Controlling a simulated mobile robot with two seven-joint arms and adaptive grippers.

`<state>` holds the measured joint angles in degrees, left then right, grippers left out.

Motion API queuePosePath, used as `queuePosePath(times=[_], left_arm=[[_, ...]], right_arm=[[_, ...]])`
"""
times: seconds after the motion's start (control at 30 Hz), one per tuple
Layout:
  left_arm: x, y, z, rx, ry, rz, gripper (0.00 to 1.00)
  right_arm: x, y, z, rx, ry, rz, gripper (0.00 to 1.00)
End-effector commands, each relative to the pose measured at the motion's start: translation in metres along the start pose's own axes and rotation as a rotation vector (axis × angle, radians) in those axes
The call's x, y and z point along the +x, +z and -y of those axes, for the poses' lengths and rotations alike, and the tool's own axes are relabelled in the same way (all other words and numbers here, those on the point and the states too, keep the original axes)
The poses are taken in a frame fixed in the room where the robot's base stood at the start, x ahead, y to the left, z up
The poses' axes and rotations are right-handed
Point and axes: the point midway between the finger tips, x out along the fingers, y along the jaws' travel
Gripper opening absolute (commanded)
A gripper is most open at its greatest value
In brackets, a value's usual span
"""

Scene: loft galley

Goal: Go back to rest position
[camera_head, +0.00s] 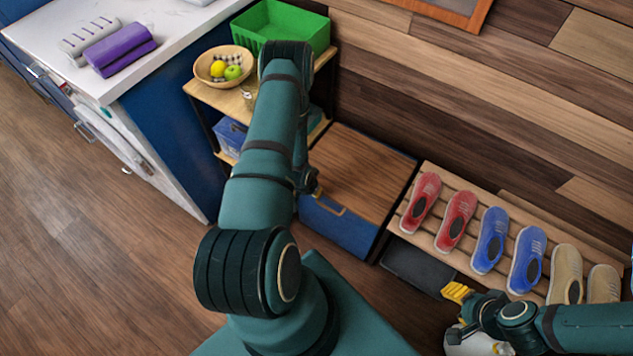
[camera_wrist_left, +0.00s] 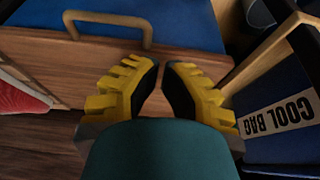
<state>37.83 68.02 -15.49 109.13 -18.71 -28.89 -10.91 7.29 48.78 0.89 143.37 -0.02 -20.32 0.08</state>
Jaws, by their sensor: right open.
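My left arm reaches up the middle of the head view and hides its own gripper there. The left wrist view shows the left gripper (camera_wrist_left: 162,66): its yellow-backed fingers nearly meet at the tips, with nothing between them. It is above the wooden top of a low blue cabinet (camera_wrist_left: 185,20), beside its handle. My right gripper (camera_head: 472,320) is at the lower right of the head view, in front of the shoe rack. It is open, with its fingers apart. A white rounded thing (camera_head: 468,343) shows by its fingers; I cannot tell whether they touch.
A shelf unit carries a fruit bowl (camera_head: 219,80), a green bin (camera_head: 285,30) and a blue cool bag (camera_head: 230,133). The bag is close right of the left gripper in its wrist view. The shoe rack (camera_head: 440,182) holds several shoes. Floor (camera_head: 110,230) at left is clear.

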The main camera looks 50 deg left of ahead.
Motion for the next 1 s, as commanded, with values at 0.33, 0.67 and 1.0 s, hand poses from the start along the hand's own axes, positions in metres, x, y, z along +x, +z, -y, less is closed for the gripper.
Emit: queuePosePath(times=[0.33, 0.67, 1.0], left_arm=[[-0.025, 0.037, 0.001, 0.000, 0.000, 0.001, 0.00], [-0.026, 0.037, -0.003, 0.000, 0.003, -0.001, 0.00], [-0.092, -0.007, -0.148, -0.032, 0.183, 0.067, 0.00]], right_arm=[[-0.008, 0.001, 0.003, 0.000, 0.000, 0.004, 0.47], [-0.008, 0.001, 0.003, 0.001, 0.000, 0.005, 0.47], [-0.008, 0.001, 0.003, 0.000, 0.000, 0.005, 0.47]])
